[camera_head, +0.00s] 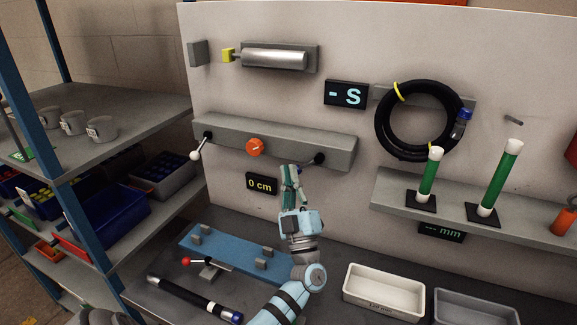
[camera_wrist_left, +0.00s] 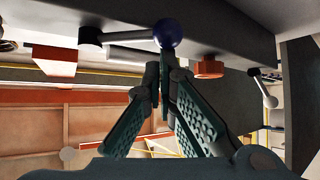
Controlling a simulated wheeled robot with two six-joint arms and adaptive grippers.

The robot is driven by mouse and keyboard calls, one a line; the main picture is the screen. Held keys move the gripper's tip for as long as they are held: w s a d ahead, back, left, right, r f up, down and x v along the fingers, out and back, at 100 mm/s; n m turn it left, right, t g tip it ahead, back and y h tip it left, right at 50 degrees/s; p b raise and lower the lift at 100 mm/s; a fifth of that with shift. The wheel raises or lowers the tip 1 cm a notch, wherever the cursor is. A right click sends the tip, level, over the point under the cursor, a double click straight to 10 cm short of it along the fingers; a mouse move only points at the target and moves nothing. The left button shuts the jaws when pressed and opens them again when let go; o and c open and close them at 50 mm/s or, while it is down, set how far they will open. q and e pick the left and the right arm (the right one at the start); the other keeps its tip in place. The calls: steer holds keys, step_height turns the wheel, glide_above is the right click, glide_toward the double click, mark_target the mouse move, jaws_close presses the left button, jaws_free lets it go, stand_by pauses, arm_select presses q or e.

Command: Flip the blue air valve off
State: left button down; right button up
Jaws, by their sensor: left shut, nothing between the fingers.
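The blue air valve shows in the left wrist view as a dark blue ball knob (camera_wrist_left: 168,33) on a grey lever, running sideways from a black pivot (camera_wrist_left: 90,40) on the grey bar. In the head view, its black pivot (camera_head: 320,158) is at the bar's right end. The lever runs left from there, and its knob end is mostly hidden behind my gripper. My left gripper (camera_head: 290,174) is shut and empty, pointing up in front of the bar. In the wrist view, its fingertips (camera_wrist_left: 159,78) are close to the knob; I cannot tell whether they touch.
An orange knob (camera_head: 255,147) and a white-balled lever (camera_head: 196,154) are farther left on the grey bar (camera_head: 225,131). A "0 cm" display (camera_head: 261,185) hangs below.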

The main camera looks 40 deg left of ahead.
arm_select(q)
steer(key=d+n+g, duration=0.1)
steer(key=n+g, duration=0.1)
steer(key=d+f+n+g+p, duration=0.1)
steer(key=n+g, duration=0.1)
steer(key=n, duration=0.1)
steer(key=w+d+f+n+g+p, duration=0.1)
steer(key=n+g, duration=0.2)
steer(key=shift+f+h, duration=0.15)
steer(key=shift+h, duration=0.25)
step_height(320, 180, up, 10)
stand_by(0.6)
